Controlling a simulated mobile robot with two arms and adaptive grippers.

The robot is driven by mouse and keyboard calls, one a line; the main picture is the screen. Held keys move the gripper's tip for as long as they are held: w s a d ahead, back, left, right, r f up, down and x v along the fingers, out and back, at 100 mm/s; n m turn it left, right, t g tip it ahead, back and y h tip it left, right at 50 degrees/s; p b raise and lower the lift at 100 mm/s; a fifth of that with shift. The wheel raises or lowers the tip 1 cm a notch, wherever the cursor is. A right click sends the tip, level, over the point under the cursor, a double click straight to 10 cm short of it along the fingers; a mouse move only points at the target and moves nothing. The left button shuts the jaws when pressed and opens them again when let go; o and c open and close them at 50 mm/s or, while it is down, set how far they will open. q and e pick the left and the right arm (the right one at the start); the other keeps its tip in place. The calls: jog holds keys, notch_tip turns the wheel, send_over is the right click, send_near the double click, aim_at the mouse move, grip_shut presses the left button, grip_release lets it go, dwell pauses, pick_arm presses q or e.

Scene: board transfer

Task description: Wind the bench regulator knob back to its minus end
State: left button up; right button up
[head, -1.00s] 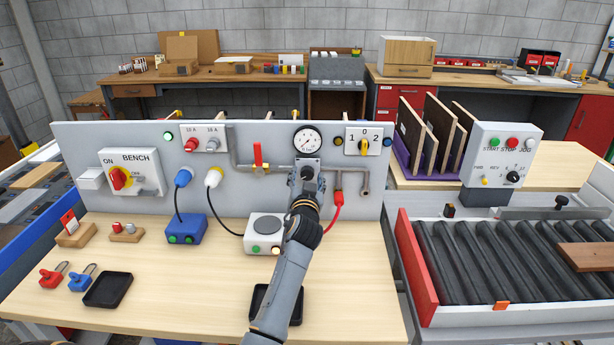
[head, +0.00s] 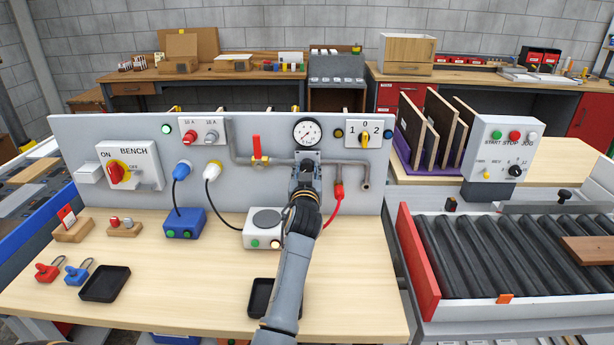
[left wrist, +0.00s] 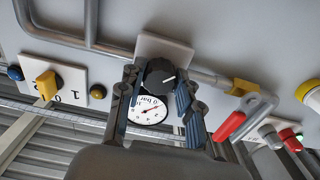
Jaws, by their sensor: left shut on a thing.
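The regulator knob (left wrist: 157,70) is black with a white pointer line and sits on a pale square plate (left wrist: 163,47) on the bench panel. In the left wrist view the pointer line points to the right. My left gripper (left wrist: 157,88) has its fingers on both sides of the knob and is shut on it. In the head view my left gripper (head: 306,170) is at the panel just below the round gauge (head: 307,132) and hides the knob. The gauge also shows between the fingers in the left wrist view (left wrist: 147,113). My right gripper is not in view.
A pipe (head: 278,161) with a red-handled valve (head: 257,148) runs left of the gripper. A selector switch (head: 364,133) is at the upper right. A red hose (head: 333,208) hangs close by on the right. A white hotplate box (head: 257,233) stands below on the bench.

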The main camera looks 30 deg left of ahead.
pick_arm(q)
jog(key=o, duration=1.1)
jog(key=shift+o, duration=0.2)
jog(key=shift+s, duration=0.1)
jog(key=v, duration=0.7)
jog(key=shift+s+d+f, duration=0.15)
jog(key=shift+s, duration=0.05)
